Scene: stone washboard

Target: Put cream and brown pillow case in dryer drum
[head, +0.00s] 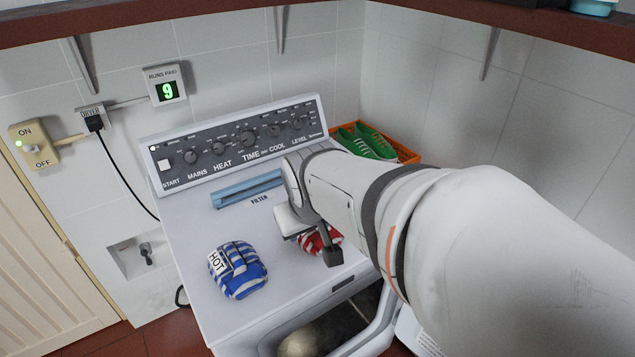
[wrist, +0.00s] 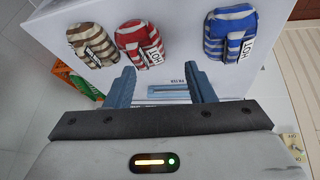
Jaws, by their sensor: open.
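The cream and brown striped pillow case (wrist: 92,45) lies folded on top of the dryer, at the upper left of the wrist view. My arm hides it in the head view. My gripper (wrist: 160,68) is open and empty, above the dryer top. Its fingers point towards the pillow cases, with the red one nearest the left finger in the wrist view. The dryer (head: 210,305) is white. Its front opening, the drum (head: 315,340), shows partly at the bottom of the head view, where the round door seems to stand open.
A red and white bundle (wrist: 140,42) and a blue and white bundle (head: 238,270), both tagged HOT, lie on the dryer top. A blue filter (head: 247,188) lies near the control panel (head: 235,145). An orange crate (head: 408,157) with green shoes (head: 375,143) stands behind, right.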

